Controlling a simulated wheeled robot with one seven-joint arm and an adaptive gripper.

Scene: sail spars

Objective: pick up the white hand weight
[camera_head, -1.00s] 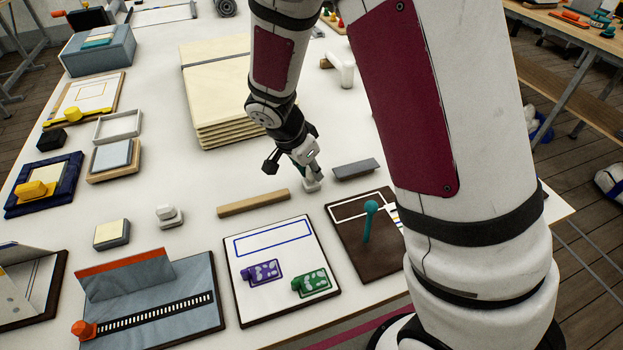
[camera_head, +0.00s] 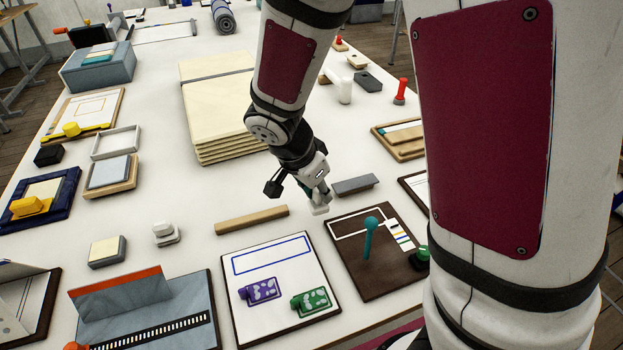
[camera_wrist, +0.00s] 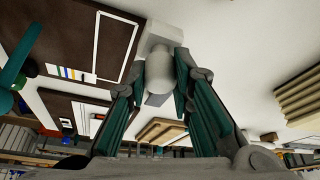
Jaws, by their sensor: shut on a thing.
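The white hand weight (camera_wrist: 160,70) is between the two teal-padded fingers of my gripper (camera_wrist: 158,85) in the wrist view. Its rounded grip lies between the fingers and a wider, squarer white end shows beyond them. In the head view my gripper (camera_head: 318,194) points down at the table and is shut on the weight (camera_head: 320,208), of which only a small white part shows. I cannot tell whether the weight's underside touches the table.
A grey bar (camera_head: 356,186) lies just right of my gripper and a wooden bar (camera_head: 251,220) to its left. A dark board (camera_head: 372,280) with a teal peg (camera_head: 368,240) is in front. Stacked cream panels (camera_head: 215,110) stand behind. Another white piece (camera_head: 165,233) is farther left.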

